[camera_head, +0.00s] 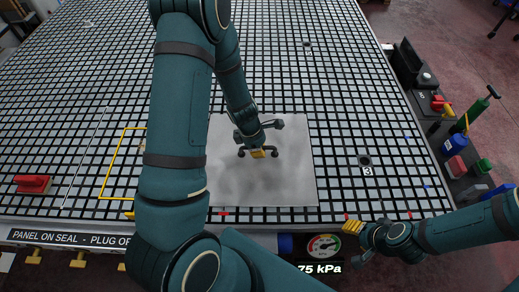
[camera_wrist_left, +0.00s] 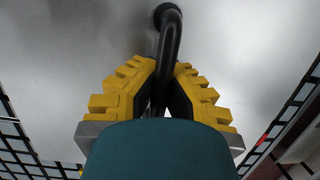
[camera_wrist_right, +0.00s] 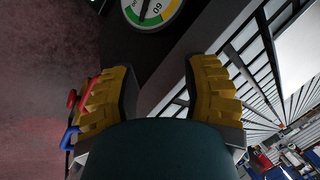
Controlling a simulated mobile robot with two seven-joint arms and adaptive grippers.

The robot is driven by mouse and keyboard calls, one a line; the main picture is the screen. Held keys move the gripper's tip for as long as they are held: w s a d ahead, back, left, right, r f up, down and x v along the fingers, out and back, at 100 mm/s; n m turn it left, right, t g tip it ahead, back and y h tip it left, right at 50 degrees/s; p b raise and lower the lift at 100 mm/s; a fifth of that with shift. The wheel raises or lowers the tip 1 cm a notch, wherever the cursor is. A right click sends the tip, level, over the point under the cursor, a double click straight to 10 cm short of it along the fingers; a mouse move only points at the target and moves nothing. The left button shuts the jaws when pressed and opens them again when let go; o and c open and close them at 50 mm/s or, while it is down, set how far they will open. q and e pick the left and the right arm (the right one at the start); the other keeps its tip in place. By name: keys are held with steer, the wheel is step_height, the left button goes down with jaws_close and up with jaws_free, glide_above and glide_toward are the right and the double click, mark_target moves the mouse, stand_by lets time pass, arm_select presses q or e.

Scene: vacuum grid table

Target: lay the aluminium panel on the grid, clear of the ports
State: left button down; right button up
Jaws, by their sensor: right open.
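The grey aluminium panel (camera_head: 285,180) lies flat over the front middle of the black-and-white grid (camera_head: 370,110); I cannot tell whether it touches it. A black handle with two round feet (camera_head: 242,153) stands on the panel. My left gripper (camera_head: 258,153) is shut on this handle; its yellow fingers (camera_wrist_left: 162,80) flank the black bar in the left wrist view. A port marked 3 (camera_head: 365,160) shows right of the panel, apart from it. Another port (camera_head: 307,43) is farther back. My right gripper (camera_head: 352,227) is open and empty at the front edge. My left arm hides grid left of the panel.
A gauge (camera_head: 323,247) with a kPa display sits on the front edge. Tools and a green bottle (camera_head: 478,108) line the right side. The back of the grid is clear.

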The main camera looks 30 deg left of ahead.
arm_select(q)
steer(key=c, duration=1.1)
jaws_free()
steer(key=shift+o, duration=0.2)
steer(key=v, duration=1.2)
steer(key=shift+s, duration=0.1)
